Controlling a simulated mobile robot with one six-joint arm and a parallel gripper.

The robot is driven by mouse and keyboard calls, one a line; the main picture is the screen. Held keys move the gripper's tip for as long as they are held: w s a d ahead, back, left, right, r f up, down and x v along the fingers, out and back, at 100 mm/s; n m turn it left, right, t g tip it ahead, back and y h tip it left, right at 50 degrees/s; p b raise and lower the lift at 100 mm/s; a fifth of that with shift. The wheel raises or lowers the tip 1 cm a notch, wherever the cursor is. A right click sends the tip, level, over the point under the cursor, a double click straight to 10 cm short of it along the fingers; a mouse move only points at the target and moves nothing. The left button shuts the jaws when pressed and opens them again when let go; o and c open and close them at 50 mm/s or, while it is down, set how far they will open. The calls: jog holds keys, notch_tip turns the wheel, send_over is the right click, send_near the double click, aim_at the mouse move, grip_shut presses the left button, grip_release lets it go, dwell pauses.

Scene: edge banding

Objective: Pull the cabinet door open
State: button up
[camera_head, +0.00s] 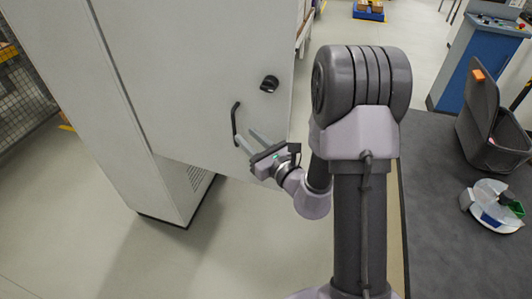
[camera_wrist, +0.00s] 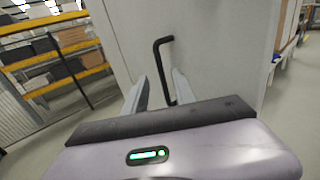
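The pale grey cabinet door (camera_head: 195,75) fills the upper left of the head view. Its black bar handle (camera_head: 234,118) stands upright, left of a black knob (camera_head: 269,84). My gripper (camera_head: 247,138) is open and empty at the handle's lower end. In the wrist view the handle (camera_wrist: 156,55) rises ahead of my gripper (camera_wrist: 159,76), its lower part appearing between the two spread fingers. Neither finger is clearly pressed on it, and I cannot tell contact.
The vented cabinet base (camera_head: 197,178) shows below the door. A blue machine (camera_head: 475,65) stands behind. Floor (camera_head: 260,235) below the door is clear.

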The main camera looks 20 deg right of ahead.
jog(key=p+v, duration=0.7)
jog(key=v, duration=0.2)
jog(key=shift+s, duration=0.25)
jog(key=shift+d, duration=0.1)
